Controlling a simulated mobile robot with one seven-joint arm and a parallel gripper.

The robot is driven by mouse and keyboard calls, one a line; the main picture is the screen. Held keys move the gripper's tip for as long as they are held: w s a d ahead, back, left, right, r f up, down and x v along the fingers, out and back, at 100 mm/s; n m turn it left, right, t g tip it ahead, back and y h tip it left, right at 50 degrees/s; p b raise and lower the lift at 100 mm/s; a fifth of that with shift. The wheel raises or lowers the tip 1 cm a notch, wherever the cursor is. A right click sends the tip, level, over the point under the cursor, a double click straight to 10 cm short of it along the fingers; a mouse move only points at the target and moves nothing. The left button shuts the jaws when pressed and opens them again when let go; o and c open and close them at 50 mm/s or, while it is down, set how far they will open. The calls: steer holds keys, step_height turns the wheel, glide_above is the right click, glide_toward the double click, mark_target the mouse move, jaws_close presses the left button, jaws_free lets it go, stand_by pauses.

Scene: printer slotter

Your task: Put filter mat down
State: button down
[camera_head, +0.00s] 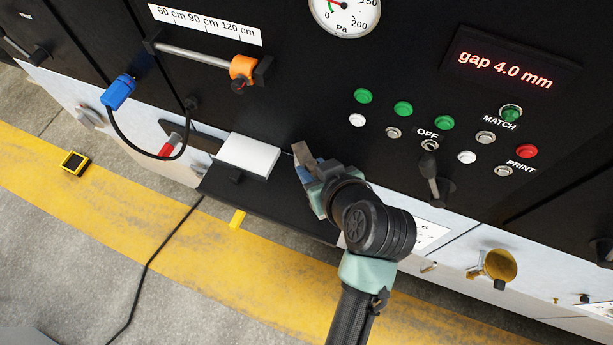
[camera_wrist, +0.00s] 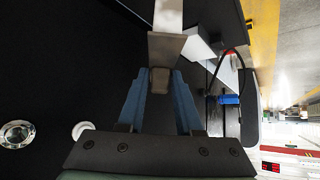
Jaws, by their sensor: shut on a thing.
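My gripper (camera_head: 308,170) is shut on a small grey-brown, plate-like piece, which I take to be the filter mat (camera_head: 302,152). It is held above the right part of a black shelf (camera_head: 275,201) on the machine front, close to the black panel. In the wrist view, the blue fingers (camera_wrist: 160,88) close on a brownish block at the near end of the piece. A bent, metallic-looking plate (camera_wrist: 167,48) extends beyond them, pale at its far end. Whether the piece touches the shelf or panel cannot be told.
A white slab (camera_head: 248,155) lies on the shelf's left part. A blue plug (camera_head: 118,92) on a black cable hangs at left, with a red-handled part (camera_head: 170,146) below. Buttons and a black lever (camera_head: 432,175) are to the right. A yellow tab (camera_head: 237,219) protrudes below the shelf.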

mark_target(315, 175)
steer(key=shift+w+r, duration=0.2)
steer(key=r+n+g+y+b, duration=0.1)
steer(key=r+n, duration=0.1)
steer(key=r+n+g+y+b, duration=0.1)
steer(key=r+n+b, duration=0.1)
steer(key=r, duration=0.1)
steer(key=shift+w+d+y, duration=0.1)
steer(key=shift+d+y, duration=0.1)
steer(key=shift+y, duration=0.1)
steer(key=shift+r+b, duration=0.25)
steer(key=shift+b, duration=0.05)
steer(key=shift+s+f, duration=0.25)
steer(key=shift+f, duration=0.05)
step_height(315, 175, down, 8)
steer(key=shift+f+p, duration=0.15)
steer(key=shift+p, duration=1)
steer(key=shift+f, duration=0.35)
steer(key=shift+f+b, duration=0.45)
steer(key=shift+f, duration=0.1)
steer(key=shift+f, duration=0.1)
